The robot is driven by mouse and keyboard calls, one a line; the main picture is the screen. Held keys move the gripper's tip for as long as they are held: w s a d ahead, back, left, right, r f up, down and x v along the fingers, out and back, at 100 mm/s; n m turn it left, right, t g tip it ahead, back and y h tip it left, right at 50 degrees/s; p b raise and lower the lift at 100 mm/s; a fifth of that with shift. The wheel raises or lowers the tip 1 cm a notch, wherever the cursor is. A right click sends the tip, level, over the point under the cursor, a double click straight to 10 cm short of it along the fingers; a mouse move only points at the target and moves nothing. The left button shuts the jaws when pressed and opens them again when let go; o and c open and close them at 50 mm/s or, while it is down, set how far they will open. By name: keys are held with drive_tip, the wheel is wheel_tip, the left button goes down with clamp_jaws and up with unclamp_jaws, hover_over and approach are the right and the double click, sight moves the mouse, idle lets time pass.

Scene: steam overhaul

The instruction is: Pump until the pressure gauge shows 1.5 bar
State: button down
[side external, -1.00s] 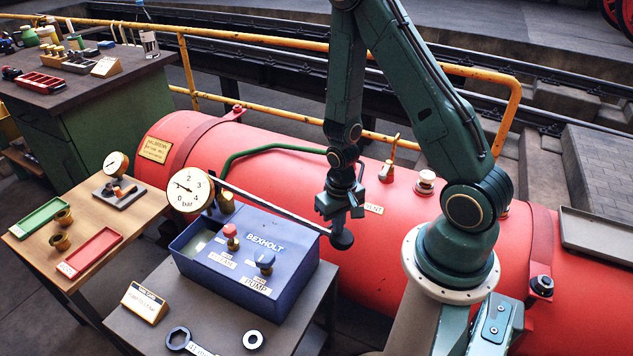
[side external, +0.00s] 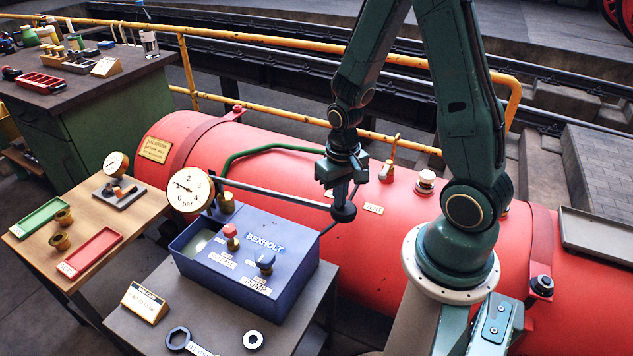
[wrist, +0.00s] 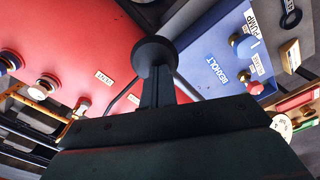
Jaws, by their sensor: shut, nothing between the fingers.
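The blue BEXHOLT pump box (side external: 245,250) stands on the grey table and also shows in the wrist view (wrist: 215,60). Its long lever (side external: 275,193) reaches right and ends in a black round knob (side external: 343,212), slightly lower than its left end. The white pressure gauge (side external: 190,189) stands above the box; its needle points left and slightly up, too small to read exactly. My gripper (side external: 342,198) is shut and empty, fingers down at the knob. In the wrist view, the knob (wrist: 154,52) covers the fingertips of my gripper (wrist: 157,85); contact is unclear.
The red boiler (side external: 400,230) lies behind the pump, with a vent fitting (side external: 386,172) and yellow railing (side external: 290,40) beyond. The box carries a red knob (side external: 231,231) and a blue knob (side external: 265,260). A spanner (side external: 182,340) and a ring (side external: 253,340) lie in front.

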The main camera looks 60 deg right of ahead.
wheel_tip(320, 180, up, 7)
idle(0.4)
drive_tip(key=shift+f, duration=0.1)
idle(0.4)
drive_tip(key=shift+f, duration=1.05)
drive_tip(key=f, duration=1.2)
drive_tip(key=shift+w+f, duration=0.25)
drive_tip(key=shift+f, duration=0.15)
wheel_tip(320, 180, up, 15)
idle(1.1)
drive_tip(key=shift+s+f, duration=0.1)
drive_tip(key=shift+f, duration=0.05)
idle(0.4)
